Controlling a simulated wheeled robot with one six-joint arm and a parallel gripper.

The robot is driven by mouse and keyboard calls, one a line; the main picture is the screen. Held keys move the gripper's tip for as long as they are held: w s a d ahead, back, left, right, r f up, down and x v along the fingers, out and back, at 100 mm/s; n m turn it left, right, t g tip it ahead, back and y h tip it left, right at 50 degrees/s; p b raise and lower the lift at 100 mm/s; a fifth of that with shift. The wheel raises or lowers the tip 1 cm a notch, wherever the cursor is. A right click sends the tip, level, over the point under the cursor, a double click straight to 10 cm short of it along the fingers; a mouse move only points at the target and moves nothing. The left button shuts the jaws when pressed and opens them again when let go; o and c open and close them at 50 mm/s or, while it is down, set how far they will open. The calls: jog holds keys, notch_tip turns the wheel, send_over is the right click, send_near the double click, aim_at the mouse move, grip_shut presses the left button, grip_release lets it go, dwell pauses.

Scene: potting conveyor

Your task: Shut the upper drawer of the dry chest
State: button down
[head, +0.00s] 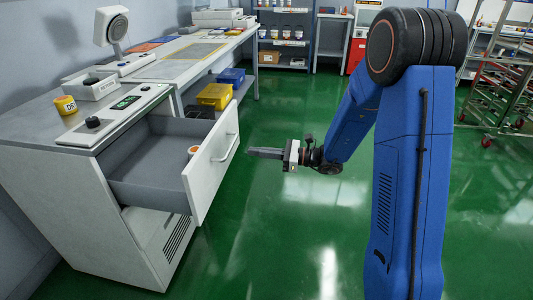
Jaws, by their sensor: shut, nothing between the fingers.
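The dry chest (75,205) is a grey-white cabinet at the left in the head view. Its upper drawer (217,165) is pulled far out toward the right, with a bar handle (229,148) on its white front. A small white and orange container (194,151) lies inside near the front panel. My gripper (252,152) is shut and empty, pointing left at the drawer front. It appears a short way right of the handle, apart from it. The lower part of the chest shows a vented panel (178,240).
On the chest top are a yellow tub (66,105), a white bin (92,86) and a control panel (115,115). A workbench (190,55) with yellow and blue bins runs behind. Shelves stand at the back, and a rack (500,90) stands at the right. The green floor is clear.

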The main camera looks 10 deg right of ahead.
aim_at(225, 148)
jog(key=x, duration=0.8)
jog(key=shift+a, duration=0.1)
jog(key=x, duration=2.6)
jog(key=shift+a+f, duration=0.1)
jog(key=shift+f, duration=0.1)
jog(key=shift+w+a, duration=0.1)
jog(key=shift+a, duration=0.25)
jog(key=shift+w+a+r, duration=0.1)
jog(key=shift+a+r, duration=0.05)
jog(key=shift+r, duration=0.1)
